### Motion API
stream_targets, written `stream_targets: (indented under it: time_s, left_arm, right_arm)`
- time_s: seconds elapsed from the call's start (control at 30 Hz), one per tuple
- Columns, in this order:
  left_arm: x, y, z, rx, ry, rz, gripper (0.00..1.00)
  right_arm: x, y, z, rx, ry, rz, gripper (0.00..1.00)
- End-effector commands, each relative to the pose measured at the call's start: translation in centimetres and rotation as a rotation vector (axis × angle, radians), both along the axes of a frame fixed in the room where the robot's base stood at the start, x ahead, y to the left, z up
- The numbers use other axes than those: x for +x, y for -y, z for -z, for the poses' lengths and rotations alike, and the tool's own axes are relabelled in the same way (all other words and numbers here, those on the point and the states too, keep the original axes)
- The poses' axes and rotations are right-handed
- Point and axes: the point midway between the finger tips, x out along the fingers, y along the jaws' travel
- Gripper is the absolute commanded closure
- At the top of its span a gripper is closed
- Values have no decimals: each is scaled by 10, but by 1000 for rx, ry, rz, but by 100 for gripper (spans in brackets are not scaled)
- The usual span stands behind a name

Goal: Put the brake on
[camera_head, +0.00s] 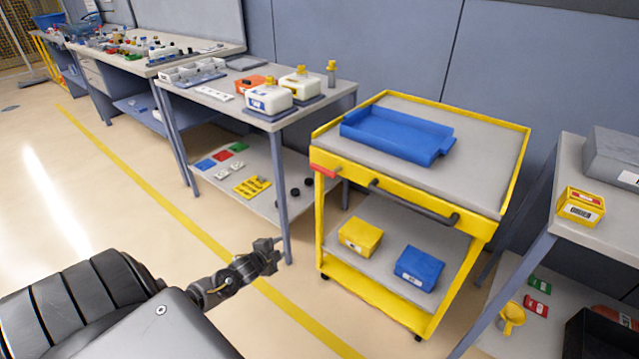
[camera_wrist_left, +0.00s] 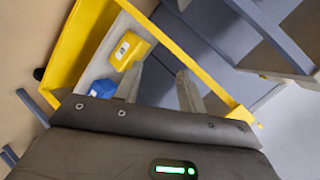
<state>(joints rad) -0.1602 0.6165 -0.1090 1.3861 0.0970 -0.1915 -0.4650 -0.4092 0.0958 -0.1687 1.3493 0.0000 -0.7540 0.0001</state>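The yellow cart (camera_head: 340,262) stands in the middle of the head view, with a grey top and a lower shelf. A red lever (camera_head: 323,171), which looks like the brake, sticks out at the cart's near left top corner. My left gripper (camera_head: 274,246) is low and left of the cart, apart from it and below the red lever. In the left wrist view its two fingers (camera_wrist_left: 160,72) are spread with nothing between them. The cart's yellow frame (camera_wrist_left: 83,45) shows beyond them; I cannot make out the red lever there. My right gripper is not in view.
A blue tray (camera_head: 395,135) lies on the cart's top; yellow (camera_head: 360,237) and blue (camera_head: 419,268) boxes sit on its lower shelf. A dark handle bar (camera_head: 415,203) crosses its front. Tables with bottles (camera_head: 268,96) and a yellow box (camera_head: 580,206) flank it. Floor at left is clear.

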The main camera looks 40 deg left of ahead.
Motion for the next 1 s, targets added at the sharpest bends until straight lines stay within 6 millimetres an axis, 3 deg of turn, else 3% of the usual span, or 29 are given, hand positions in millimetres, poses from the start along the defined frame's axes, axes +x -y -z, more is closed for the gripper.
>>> stream_targets:
  time_s: [0.03,0.1,0.2,0.33,0.43,0.67,1.0]
  left_arm:
    - [28,-6,-39,87,88,64,60]
    - [53,-6,-96,195,188,138,60]
    - [73,4,-162,320,298,221,60]
    - [81,16,-212,417,381,280,60]
    - [83,20,-228,446,406,297,60]
    - [89,20,-231,448,409,297,60]
    - [142,19,-231,445,410,295,60]
  right_arm:
    - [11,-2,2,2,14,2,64]
    - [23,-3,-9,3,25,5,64]
    - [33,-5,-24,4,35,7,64]
    - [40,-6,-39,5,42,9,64]
    - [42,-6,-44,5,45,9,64]
    - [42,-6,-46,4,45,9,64]
    - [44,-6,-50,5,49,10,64]
